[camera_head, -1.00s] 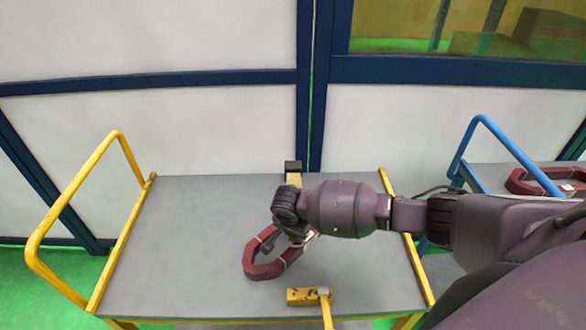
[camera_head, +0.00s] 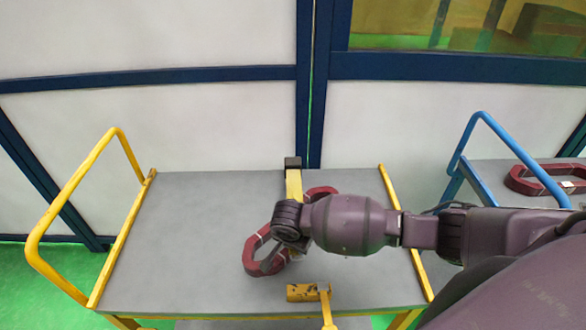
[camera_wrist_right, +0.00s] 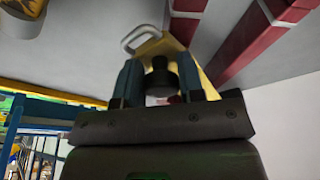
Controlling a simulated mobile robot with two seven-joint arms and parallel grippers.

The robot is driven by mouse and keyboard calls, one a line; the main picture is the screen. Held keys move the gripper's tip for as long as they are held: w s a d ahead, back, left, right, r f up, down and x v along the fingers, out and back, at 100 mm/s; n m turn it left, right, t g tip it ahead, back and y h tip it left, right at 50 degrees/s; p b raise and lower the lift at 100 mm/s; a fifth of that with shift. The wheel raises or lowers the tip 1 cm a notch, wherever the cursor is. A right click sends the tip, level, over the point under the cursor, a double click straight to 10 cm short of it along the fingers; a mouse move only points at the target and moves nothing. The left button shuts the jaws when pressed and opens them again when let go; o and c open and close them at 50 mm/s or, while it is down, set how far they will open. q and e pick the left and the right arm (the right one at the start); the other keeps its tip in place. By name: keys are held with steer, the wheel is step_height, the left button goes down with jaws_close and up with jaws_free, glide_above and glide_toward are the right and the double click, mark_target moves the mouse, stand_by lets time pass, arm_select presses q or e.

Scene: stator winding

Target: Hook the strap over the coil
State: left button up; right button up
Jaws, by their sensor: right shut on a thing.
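The dark red oval coil (camera_head: 257,250) lies on the grey top of the yellow cart, and my right wrist hides its middle. Its far end shows above my wrist. In the right wrist view dark red bars of a coil (camera_wrist_right: 255,42) run at the upper right. My right gripper (camera_head: 288,238) is over the coil, its fingers hidden in the head view. My left gripper is out of view.
A yellow T-shaped piece (camera_head: 303,292) is at the front edge. The cart's left top (camera_head: 190,240) is clear. A blue-railed cart (camera_head: 480,178) with another red coil (camera_head: 535,180) stands right.

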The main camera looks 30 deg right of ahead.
steer(key=shift+s+a+f, duration=0.1)
steer(key=shift+s+a, duration=0.1)
steer(key=shift+s, duration=0.4)
steer(key=shift+s+a+f, duration=0.1)
steer(key=shift+s+a, duration=0.1)
steer(key=shift+s, duration=0.4)
steer(key=shift+s+a+f, duration=0.1)
steer(key=shift+s+a, duration=0.1)
steer(key=shift+s, duration=0.4)
steer(key=shift+s+a, duration=0.25)
steer(key=shift+s, duration=0.3)
steer(key=shift+s+a, duration=0.25)
steer(key=shift+s, duration=0.3)
steer(key=shift+s+a, duration=0.35)
steer(key=shift+s, duration=0.3)
steer(key=o, duration=1.4)
steer(key=shift+w+d, duration=0.1)
steer(key=shift+w, duration=0.1)
steer(key=shift+o, duration=1.3)
steer(key=shift+w+r, duration=0.1)
steer(key=shift+r, duration=0.2)
